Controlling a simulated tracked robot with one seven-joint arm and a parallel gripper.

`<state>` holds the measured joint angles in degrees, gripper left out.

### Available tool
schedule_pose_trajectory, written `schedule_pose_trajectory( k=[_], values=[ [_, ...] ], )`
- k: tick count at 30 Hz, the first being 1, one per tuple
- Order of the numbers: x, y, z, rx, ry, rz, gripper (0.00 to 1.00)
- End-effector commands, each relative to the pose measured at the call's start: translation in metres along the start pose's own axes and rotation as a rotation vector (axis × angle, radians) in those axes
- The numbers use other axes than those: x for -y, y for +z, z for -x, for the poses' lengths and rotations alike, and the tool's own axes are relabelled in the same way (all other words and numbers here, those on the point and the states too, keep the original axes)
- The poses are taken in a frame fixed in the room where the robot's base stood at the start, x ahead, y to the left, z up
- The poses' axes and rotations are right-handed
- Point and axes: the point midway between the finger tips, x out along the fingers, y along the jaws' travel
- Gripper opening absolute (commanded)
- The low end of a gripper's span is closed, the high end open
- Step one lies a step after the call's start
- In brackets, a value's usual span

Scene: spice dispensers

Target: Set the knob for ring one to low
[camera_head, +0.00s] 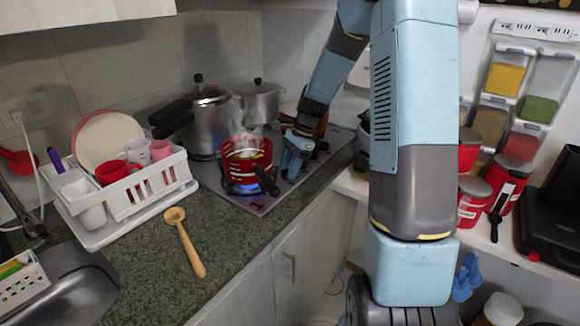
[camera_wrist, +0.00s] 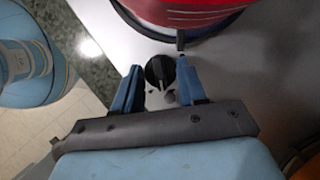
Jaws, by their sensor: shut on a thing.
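The stove (camera_head: 254,203) is a metal cooktop on the counter. A red pot (camera_head: 240,170) sits on it over a lit blue flame. My gripper (camera_head: 290,170) reaches down to the cooktop just right of the pot. In the wrist view, a black knob (camera_wrist: 160,70) stands between the two blue fingers of my gripper (camera_wrist: 159,78), which is shut on it. The red pot (camera_wrist: 190,12) fills the top edge there. In the head view the knob is hidden by my gripper, and I cannot read its setting.
Steel pressure cookers (camera_head: 211,120) stand behind the red pot, whose dark handle (camera_head: 265,179) points toward the front. A white dish rack (camera_head: 128,205) and a wooden spoon (camera_head: 186,245) are on the counter at left. Spice dispensers (camera_head: 507,77) hang at right.

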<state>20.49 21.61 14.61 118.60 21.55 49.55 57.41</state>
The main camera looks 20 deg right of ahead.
Motion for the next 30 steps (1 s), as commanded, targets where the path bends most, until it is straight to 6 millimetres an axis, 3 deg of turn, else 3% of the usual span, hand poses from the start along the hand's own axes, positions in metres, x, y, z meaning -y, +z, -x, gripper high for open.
schedule_pose_trajectory(
  k=[30],
  values=[
    [0.0038,0.0037,0.0010,-0.004,-0.045,-0.082,0.11]
  ],
)
